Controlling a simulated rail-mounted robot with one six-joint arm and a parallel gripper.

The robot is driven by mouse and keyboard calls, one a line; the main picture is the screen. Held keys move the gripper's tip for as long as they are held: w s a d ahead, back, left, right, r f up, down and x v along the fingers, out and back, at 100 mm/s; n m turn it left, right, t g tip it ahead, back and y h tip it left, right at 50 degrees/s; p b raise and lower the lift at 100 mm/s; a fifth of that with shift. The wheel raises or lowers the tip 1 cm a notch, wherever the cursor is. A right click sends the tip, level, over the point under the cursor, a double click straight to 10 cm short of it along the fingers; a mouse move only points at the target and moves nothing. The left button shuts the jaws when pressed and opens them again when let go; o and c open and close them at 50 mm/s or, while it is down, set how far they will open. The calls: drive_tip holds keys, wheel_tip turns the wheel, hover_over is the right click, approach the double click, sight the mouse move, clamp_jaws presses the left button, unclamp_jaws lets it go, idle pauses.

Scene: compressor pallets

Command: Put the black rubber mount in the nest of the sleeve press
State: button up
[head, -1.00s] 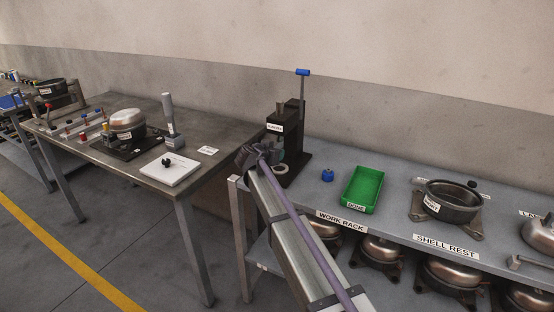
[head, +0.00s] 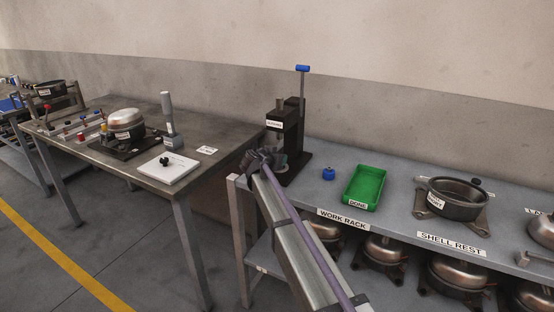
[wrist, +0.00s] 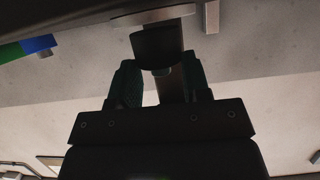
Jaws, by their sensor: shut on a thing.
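The sleeve press (head: 290,130) is a dark upright machine with a blue-topped lever, at the left end of the grey work rack bench. My gripper (head: 281,162) is low at the front of the press, mostly hidden behind my own wrist. In the wrist view my gripper (wrist: 162,76) has its two dark green fingers on either side of a black block-like piece, the black rubber mount (wrist: 160,43), and is shut on it. The nest of the press is hidden in the head view, so I cannot tell whether the mount touches it.
A blue part (head: 328,173) and a green tray (head: 364,187) stand right of the press. A dark open shell (head: 452,200) sits farther right. The table at left (head: 225,146) carries a white block (head: 170,168), an upright grey tool and a shell on a dark plate.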

drive_tip(key=shift+f, duration=0.1)
drive_tip(key=o, duration=0.9)
drive_tip(key=shift+r+p, duration=0.3)
drive_tip(key=shift+p, duration=0.15)
drive_tip(key=p+v, duration=0.2)
drive_tip(key=v, duration=0.4)
drive_tip(key=p+v, duration=0.3)
drive_tip(key=v, duration=0.2)
drive_tip(key=shift+s+a+r, duration=0.2)
drive_tip(key=shift+s+r, duration=0.05)
drive_tip(key=shift+r, duration=0.15)
